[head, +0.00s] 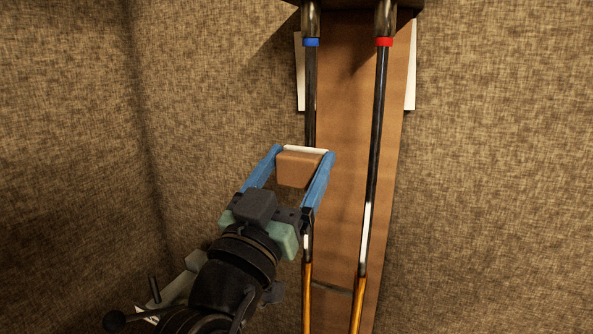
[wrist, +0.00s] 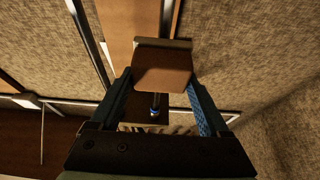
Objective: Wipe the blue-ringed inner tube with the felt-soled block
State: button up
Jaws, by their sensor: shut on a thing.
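The blue-ringed inner tube (head: 310,95) hangs upright at the left of a wooden board, its blue ring (head: 311,42) near the top. My gripper (head: 305,155) is shut on the felt-soled block (head: 296,169), a brown block with a pale felt strip (head: 305,149) on its far side. The block is at the tube's middle and hides part of it; I cannot tell whether the felt touches the tube. In the wrist view the block (wrist: 162,70) sits between the fingers, with the tube (wrist: 166,18) showing beyond it.
A red-ringed tube (head: 378,110) runs parallel to the right. Both tubes have golden lower parts (head: 357,300). The wooden board (head: 345,120) stands behind them, with a white sheet (head: 300,75) behind its upper part. Rough brown fabric-like walls (head: 500,170) surround it.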

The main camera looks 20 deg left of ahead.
aim_at(309, 42)
jog(key=shift+r+p, duration=3.65)
jog(key=shift+r, duration=3.2)
jog(key=shift+w+f+b, duration=0.1)
jog(key=shift+f+b, duration=0.05)
jog(key=shift+b, duration=0.2)
notch_tip(309, 42, down, 16)
jog(key=b, duration=1.6)
jog(key=shift+b, duration=0.35)
jog(key=shift+s+a+b, duration=0.1)
jog(key=shift+s+b, duration=0.2)
jog(key=shift+s, duration=2.7)
